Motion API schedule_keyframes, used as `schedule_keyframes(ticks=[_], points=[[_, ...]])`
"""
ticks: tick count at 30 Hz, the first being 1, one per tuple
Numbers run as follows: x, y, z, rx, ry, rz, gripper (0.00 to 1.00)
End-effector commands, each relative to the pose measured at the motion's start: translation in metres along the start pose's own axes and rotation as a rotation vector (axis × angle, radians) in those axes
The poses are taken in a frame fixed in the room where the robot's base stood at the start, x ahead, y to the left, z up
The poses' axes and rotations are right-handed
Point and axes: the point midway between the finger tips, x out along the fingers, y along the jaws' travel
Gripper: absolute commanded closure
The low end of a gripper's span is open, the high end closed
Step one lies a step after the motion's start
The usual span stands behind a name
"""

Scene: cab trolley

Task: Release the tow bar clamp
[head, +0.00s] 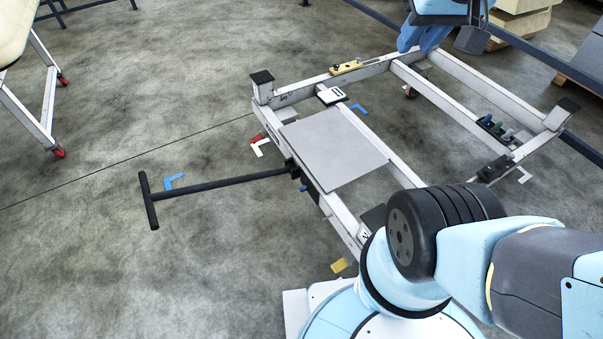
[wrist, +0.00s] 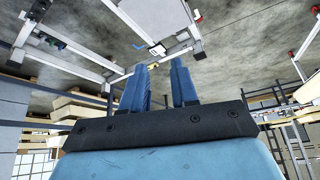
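The tow bar (head: 225,184) is a black T-shaped bar, its cross handle at the left and its right end at the side of the white trolley frame (head: 432,97). A black bracket (head: 293,168) with a small blue part (head: 304,188) sits at that joint and looks like the clamp. Whether it is locked I cannot tell. My gripper (head: 415,45) has blue fingers and hangs over the trolley's far side, well away from the bracket. In the wrist view my gripper (wrist: 160,75) shows its two fingers apart with nothing between them.
A grey plate (head: 335,148) lies on the trolley. A yellow part (head: 345,68) sits on the far rail, and a black block with coloured knobs (head: 495,127) at the right. A white-legged stand (head: 47,95) is at the left.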

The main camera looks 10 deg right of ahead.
Motion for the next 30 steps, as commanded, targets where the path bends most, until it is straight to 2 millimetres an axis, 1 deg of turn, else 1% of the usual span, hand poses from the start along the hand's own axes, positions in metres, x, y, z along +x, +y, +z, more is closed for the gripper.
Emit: schedule_keyframes(ticks=[5,8,11,15,20,26,30], points=[[0.007,-0.001,-0.010,-0.003,-0.013,0.000,0.72],[0.020,-0.005,-0.025,-0.003,-0.030,0.003,0.72],[0.037,-0.008,-0.043,-0.008,-0.051,0.003,0.72],[0.066,-0.012,-0.068,-0.018,-0.078,0.003,0.72],[0.103,-0.019,-0.093,-0.031,-0.110,0.003,0.72],[0.155,-0.029,-0.118,-0.045,-0.150,0.002,0.72],[0.196,-0.037,-0.131,-0.058,-0.178,0.001,0.72]])
